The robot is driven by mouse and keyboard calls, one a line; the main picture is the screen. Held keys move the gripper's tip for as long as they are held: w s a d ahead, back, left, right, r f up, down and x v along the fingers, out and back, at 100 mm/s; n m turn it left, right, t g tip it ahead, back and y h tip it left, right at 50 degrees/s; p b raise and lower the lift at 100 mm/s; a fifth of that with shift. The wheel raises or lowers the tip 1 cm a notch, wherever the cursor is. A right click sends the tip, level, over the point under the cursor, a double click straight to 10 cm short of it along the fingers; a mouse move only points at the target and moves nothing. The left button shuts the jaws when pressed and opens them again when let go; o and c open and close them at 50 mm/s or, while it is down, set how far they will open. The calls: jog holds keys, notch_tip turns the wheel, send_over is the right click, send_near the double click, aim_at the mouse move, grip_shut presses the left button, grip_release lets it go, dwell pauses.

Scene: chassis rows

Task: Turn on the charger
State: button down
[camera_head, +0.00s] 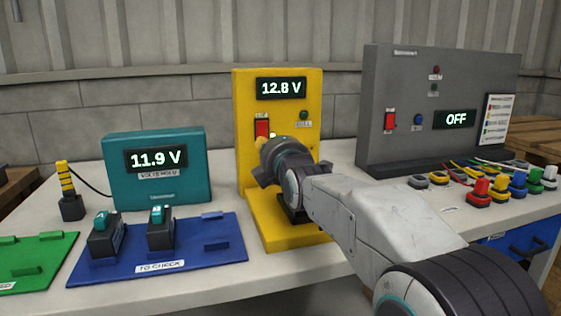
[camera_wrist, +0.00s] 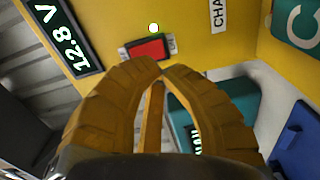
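The yellow charger (camera_head: 248,90) stands upright at the middle of the bench, and its display (camera_head: 281,88) reads 12.8 V. Its red rocker switch (camera_head: 262,128) shows beside my gripper (camera_head: 262,160), which hides part of the charger's front. In the wrist view the red switch (camera_wrist: 148,49) lies just beyond the fingertips of my gripper (camera_wrist: 161,68); contact cannot be made out. A small light (camera_wrist: 153,27) near the switch glows whitish. My gripper's tips are together, with nothing held between them. A dark block sits partly hidden at the charger's base.
A teal voltmeter (camera_head: 190,145) reading 11.9 V stands left. Two batteries (camera_head: 160,230) stand on the blue tray (camera_head: 220,258); a green tray (camera_head: 45,250) is farther left. A grey panel (camera_head: 400,75) showing OFF stands right, with several coloured connectors before it.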

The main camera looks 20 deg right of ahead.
jog(key=s, duration=0.7)
jog(key=shift+s+f, duration=0.3)
jog(key=shift+f, duration=0.05)
jog(key=s+r+m+g+p, duration=0.4)
jog(key=s+m+g+p, duration=0.3)
jog(key=s+p, duration=0.8)
jog(key=s+r+m+g+p, duration=0.4)
jog(key=s+m+g+p, duration=0.3)
jog(key=s+m+p, duration=0.4)
jog(key=s+p, duration=0.5)
jog(key=p, duration=0.5)
